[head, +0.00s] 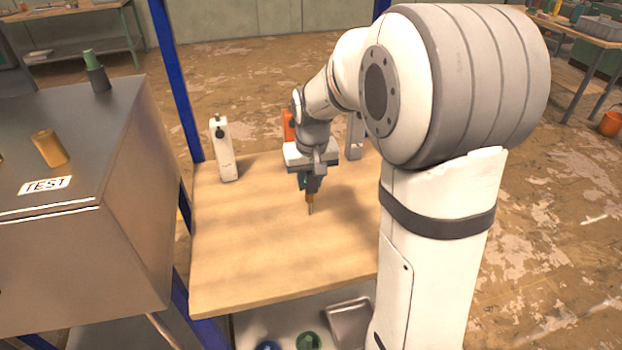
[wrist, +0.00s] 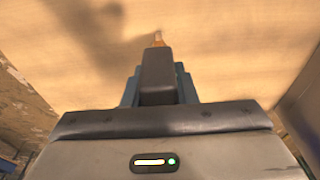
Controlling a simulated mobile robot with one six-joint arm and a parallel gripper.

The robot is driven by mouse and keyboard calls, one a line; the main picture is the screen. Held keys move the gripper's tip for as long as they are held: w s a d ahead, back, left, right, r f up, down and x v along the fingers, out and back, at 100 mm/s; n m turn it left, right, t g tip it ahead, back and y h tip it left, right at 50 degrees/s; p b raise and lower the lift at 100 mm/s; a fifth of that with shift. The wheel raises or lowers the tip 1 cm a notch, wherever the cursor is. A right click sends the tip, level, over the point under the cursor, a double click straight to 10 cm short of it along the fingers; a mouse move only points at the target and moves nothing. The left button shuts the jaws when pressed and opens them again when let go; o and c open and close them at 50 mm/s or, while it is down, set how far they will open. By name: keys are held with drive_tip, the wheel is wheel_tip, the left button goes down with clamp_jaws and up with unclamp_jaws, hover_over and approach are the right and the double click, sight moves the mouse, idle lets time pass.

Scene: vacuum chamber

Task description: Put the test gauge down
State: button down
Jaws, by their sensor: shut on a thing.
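My gripper (head: 311,184) points down over the wooden bench top (head: 270,245) and is shut on the test gauge (head: 310,200). Only a small brass-orange part of the gauge and a thin grey tip show below the fingers; the rest is hidden. In the wrist view, the gauge's tip (wrist: 158,40) just shows beyond the dark finger (wrist: 157,80), with the pale bench behind it. I cannot tell whether the tip touches the wood.
A white device (head: 223,150) stands at the bench's back left. An orange object (head: 288,125) and a grey upright piece (head: 355,138) stand behind my wrist. A metal chamber (head: 110,235) with a brass port (head: 50,148) and TEST label is at left. The bench's front is clear.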

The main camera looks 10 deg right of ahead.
drive_tip(key=shift+s, duration=0.1)
drive_tip(key=shift+f, duration=0.2)
drive_tip(key=c, duration=1.2)
unclamp_jaws()
drive_tip(key=shift+o, duration=0.2)
drive_tip(key=shift+r, duration=0.1)
